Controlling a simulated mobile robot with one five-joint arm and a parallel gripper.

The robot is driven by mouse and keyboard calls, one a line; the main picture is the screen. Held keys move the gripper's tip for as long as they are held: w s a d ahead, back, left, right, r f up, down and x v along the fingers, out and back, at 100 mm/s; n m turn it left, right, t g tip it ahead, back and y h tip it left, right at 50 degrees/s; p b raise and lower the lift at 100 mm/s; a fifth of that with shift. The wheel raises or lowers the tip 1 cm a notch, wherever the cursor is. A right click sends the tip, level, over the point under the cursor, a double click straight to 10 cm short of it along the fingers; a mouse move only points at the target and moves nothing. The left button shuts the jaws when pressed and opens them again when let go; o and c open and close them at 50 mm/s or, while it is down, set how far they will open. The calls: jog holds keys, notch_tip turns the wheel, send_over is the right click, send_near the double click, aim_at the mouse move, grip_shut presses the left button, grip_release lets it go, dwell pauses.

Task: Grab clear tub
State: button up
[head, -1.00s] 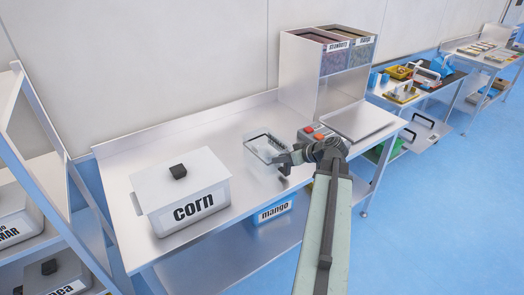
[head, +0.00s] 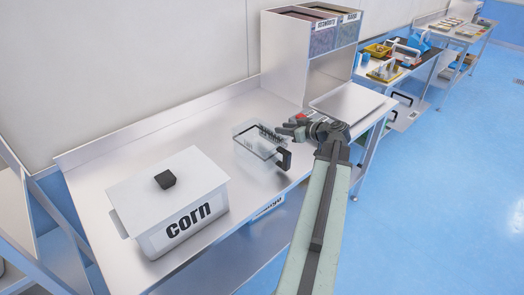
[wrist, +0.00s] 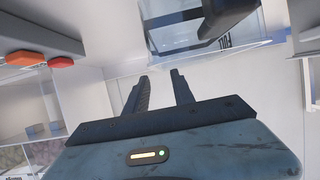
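A clear container with a black bar (wrist: 180,38), seemingly the tub, shows beyond the fingertips at the top, partly cut off.
A white lidded corn box (head: 188,222) stands at the front left. A device with red buttons (wrist: 25,58) is beside my gripper. A bin unit (head: 285,55) stands behind. The steel table (head: 140,150) has free room at the back left.

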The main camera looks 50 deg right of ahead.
jog(key=b+x, duration=0.1)
jog(key=x, duration=0.2)
jog(key=b+x, duration=0.1)
jog(key=x, duration=0.2)
jog(key=shift+d+f+b, duration=0.2)
jog(key=shift+f+b, duration=0.1)
jog(key=shift+f, duration=0.15)
jog(key=shift+s+r, duration=0.1)
grip_shut()
dwell(0.9)
